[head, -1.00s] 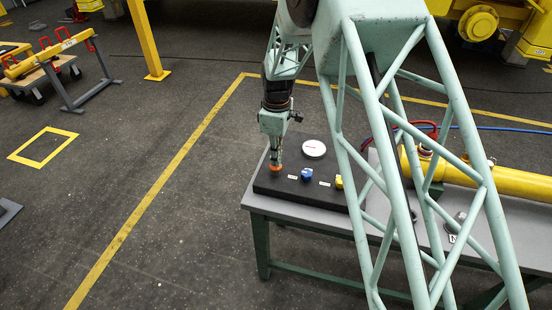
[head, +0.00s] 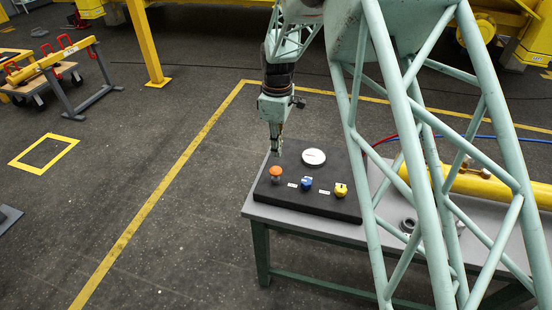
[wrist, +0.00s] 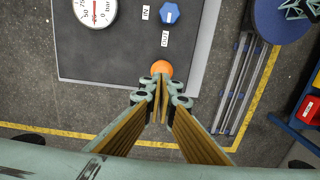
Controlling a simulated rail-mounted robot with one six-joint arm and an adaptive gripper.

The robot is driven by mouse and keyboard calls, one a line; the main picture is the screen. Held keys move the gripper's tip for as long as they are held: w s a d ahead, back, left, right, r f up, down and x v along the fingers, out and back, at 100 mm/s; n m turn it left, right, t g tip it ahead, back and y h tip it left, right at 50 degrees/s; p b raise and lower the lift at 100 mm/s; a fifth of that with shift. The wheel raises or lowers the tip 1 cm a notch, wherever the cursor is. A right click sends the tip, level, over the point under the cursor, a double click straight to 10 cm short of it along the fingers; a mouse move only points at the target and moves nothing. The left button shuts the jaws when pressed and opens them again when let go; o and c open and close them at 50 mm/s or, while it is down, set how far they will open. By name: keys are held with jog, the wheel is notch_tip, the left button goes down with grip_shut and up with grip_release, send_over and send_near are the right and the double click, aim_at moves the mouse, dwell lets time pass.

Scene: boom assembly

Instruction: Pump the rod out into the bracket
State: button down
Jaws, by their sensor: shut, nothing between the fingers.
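A black control panel (head: 330,207) on a grey table carries an orange mushroom button (head: 275,172), a blue knob (head: 306,183), a yellow knob (head: 341,189) and a round white gauge (head: 313,157). My gripper (head: 276,151) points down, shut and empty, just above the orange button and apart from it. In the wrist view the fingertips (wrist: 161,88) are together beside the orange button (wrist: 161,68). The blue knob (wrist: 169,13) has IN and OUT labels near it. A yellow cylinder (head: 480,185) lies at right, partly behind my arm. I cannot make out the rod or bracket.
The grey table (head: 290,226) has a small ring-shaped fitting (head: 408,224) on it. Red and blue hoses run behind the cylinder. A yellow post (head: 146,45) stands at the back.

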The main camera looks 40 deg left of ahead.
notch_tip(320, 180, up, 5)
send_over(275, 169)
jog(key=shift+w+r, duration=0.2)
jog(key=shift+w, duration=0.2)
jog(key=shift+r+p, duration=0.25)
jog(key=shift+p, duration=0.4)
dwell(0.7)
jog(key=r+p, duration=0.1)
jog(key=p, duration=0.1)
jog(key=r+p, duration=0.1)
jog(key=p, duration=0.1)
jog(key=shift+s+a+p, duration=0.15)
jog(key=shift+s+p, duration=0.05)
jog(key=shift+p, duration=0.2)
jog(key=shift+r+p, duration=0.1)
jog(key=shift+p, duration=0.4)
jog(key=shift+f, duration=0.2)
jog(key=shift+f+p, duration=0.75)
jog(key=shift+f, duration=6.05)
jog(key=shift+f, duration=0.15)
